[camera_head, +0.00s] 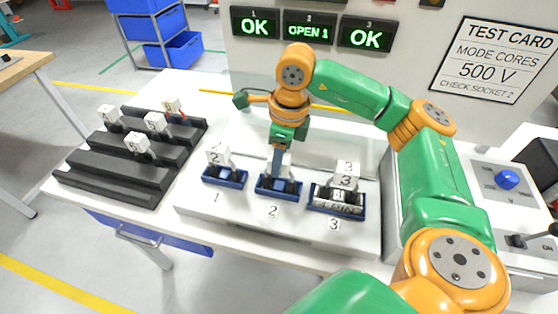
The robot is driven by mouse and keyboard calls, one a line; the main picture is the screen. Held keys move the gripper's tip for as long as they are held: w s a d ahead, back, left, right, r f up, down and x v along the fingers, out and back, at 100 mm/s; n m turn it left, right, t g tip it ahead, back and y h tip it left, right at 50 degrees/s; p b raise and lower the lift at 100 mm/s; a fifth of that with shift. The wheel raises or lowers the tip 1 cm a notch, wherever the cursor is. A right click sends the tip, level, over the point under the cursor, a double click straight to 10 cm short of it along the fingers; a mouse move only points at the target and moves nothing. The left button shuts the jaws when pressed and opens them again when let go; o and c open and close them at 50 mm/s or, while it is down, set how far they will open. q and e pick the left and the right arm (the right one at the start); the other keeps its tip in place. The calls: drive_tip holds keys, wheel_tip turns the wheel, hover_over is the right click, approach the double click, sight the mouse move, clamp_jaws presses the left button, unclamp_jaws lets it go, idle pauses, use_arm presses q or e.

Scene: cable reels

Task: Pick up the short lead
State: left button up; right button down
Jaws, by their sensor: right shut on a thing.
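My right gripper (276,162) points straight down at socket 2 (278,193), a blue holder on the pale test bench. It is shut on the white-tagged piece (287,166) there, which is partly hidden by the fingers. The piece still appears to be in or just above the holder. I cannot tell whether it is the short lead, and no label of it is readable. A white-tagged black piece (218,165) sits in socket 1, and more white-tagged pieces (345,176) sit in socket 3. My left gripper is not in view.
A stepped black rack (105,180) at left holds several white-tagged pieces, one with red on it (172,106). Screens behind read OK, OPEN 1 (309,32) and OK. A test card (497,60) says check socket 2. A blue-knobbed control box (506,190) stands right.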

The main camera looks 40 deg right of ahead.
drive_tip(key=shift+r, duration=0.35)
drive_tip(key=a+r+b, duration=0.1)
drive_tip(key=a+r, duration=1.1)
drive_tip(key=a, duration=0.2)
drive_tip(key=shift+r, duration=0.1)
